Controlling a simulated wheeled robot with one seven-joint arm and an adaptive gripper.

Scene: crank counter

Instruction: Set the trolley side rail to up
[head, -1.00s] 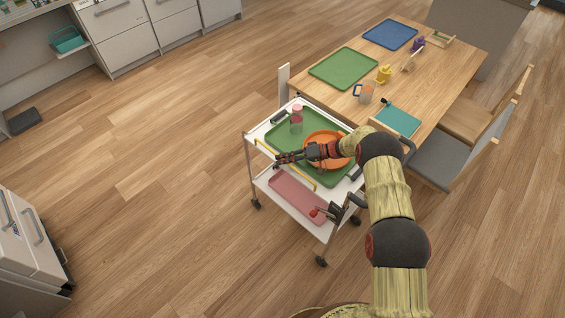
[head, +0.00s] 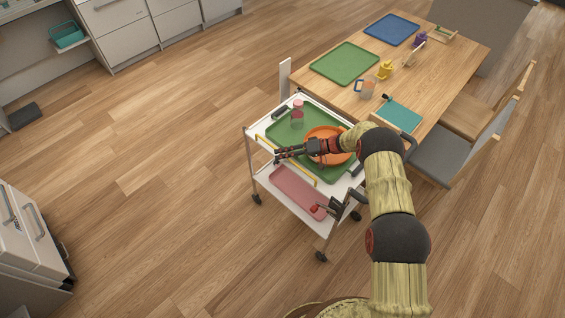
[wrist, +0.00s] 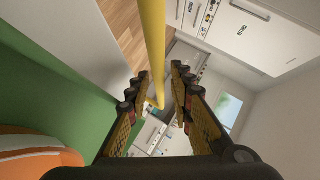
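The trolley (head: 262,176) is white with two shelves. Its side rail (head: 300,174) is a thin yellow bar along the near-left long side, close to the top shelf's edge. My gripper (head: 279,155) is at this rail, reaching across the top shelf. In the wrist view the yellow rail (wrist: 154,40) runs down from the top edge and passes between the fingertips of my gripper (wrist: 159,72). The fingers are apart, with gaps beside the rail. My gripper hides part of the rail in the head view.
A pink tray (head: 290,187) lies on the lower shelf. A wooden table (head: 440,75) stands behind.

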